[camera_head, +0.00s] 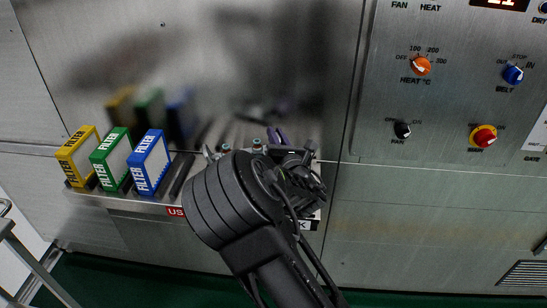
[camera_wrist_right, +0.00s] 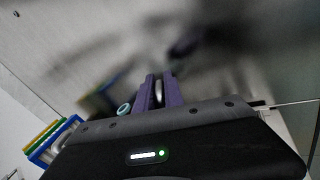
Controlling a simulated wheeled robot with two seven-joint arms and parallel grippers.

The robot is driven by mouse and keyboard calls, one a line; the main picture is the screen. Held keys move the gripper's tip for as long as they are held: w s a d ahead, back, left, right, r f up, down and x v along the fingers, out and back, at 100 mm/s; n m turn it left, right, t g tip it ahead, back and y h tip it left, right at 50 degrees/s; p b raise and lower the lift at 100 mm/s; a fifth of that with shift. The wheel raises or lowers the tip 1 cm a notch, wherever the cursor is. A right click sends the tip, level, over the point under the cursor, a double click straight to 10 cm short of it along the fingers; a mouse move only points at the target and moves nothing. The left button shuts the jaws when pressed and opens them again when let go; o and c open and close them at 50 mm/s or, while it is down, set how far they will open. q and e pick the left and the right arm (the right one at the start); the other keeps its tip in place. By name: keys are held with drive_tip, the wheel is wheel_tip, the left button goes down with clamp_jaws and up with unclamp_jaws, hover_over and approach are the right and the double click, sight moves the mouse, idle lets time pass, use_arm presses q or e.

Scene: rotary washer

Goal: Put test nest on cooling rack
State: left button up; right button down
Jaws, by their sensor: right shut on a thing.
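My right gripper (camera_head: 278,137) is at the steel shelf (camera_head: 118,201) along the machine wall, mostly hidden behind my own wrist. In the right wrist view its purple fingers (camera_wrist_right: 160,91) are shut on a narrow pale thing (camera_wrist_right: 158,93). Only a slim rounded part of this pale thing shows, so I cannot tell for sure that it is the test nest. I cannot make out the cooling rack; a shelf label by my wrist is mostly covered. My left gripper is not in view.
Yellow (camera_head: 77,157), green (camera_head: 111,158) and blue (camera_head: 149,161) filter boxes stand on the shelf's left. Small teal-ringed parts (camera_head: 257,144) are close to the right gripper. A control panel (camera_head: 455,75) with knobs is at the right.

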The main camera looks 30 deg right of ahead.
drive_tip(key=shift+f, duration=0.85)
drive_tip(key=shift+f, duration=1.95)
drive_tip(key=c, duration=1.5)
unclamp_jaws()
drive_tip(key=shift+f, duration=0.1)
drive_tip(key=shift+o, duration=0.2)
